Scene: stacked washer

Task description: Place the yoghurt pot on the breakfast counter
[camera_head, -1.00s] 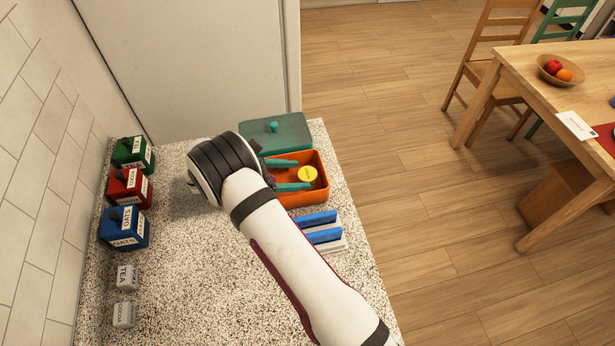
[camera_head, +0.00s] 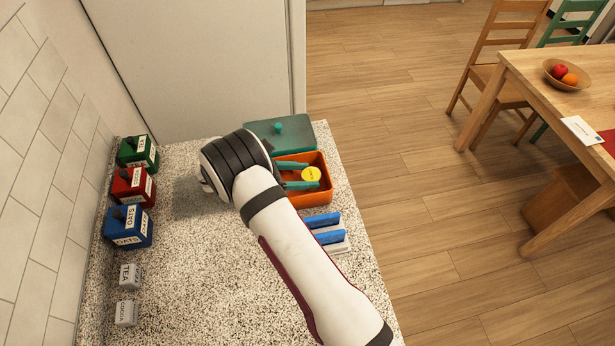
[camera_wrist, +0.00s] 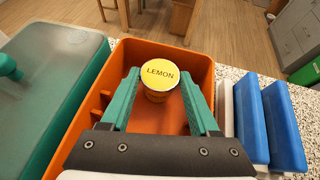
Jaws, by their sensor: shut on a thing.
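The yoghurt pot (camera_head: 311,174) has a yellow lid, marked LEMON in the wrist view (camera_wrist: 160,73). It is upright inside or just over the orange box (camera_head: 316,200); I cannot tell if it touches the box floor. My gripper (camera_wrist: 158,84) has green fingers shut on the pot, one on each side. The box stands on a speckled stone counter (camera_head: 215,265); I cannot tell whether this is the breakfast counter. The head view shows the fingers reaching into the box from the left.
A green lid (camera_head: 280,136) lies behind the box, and blue-and-white blocks (camera_head: 327,232) lie in front. Green, red and blue labelled boxes (camera_head: 130,226) and small grey blocks (camera_head: 126,313) line the left wall. A wooden table (camera_head: 535,85) with a fruit bowl (camera_head: 567,76) stands right across the floor.

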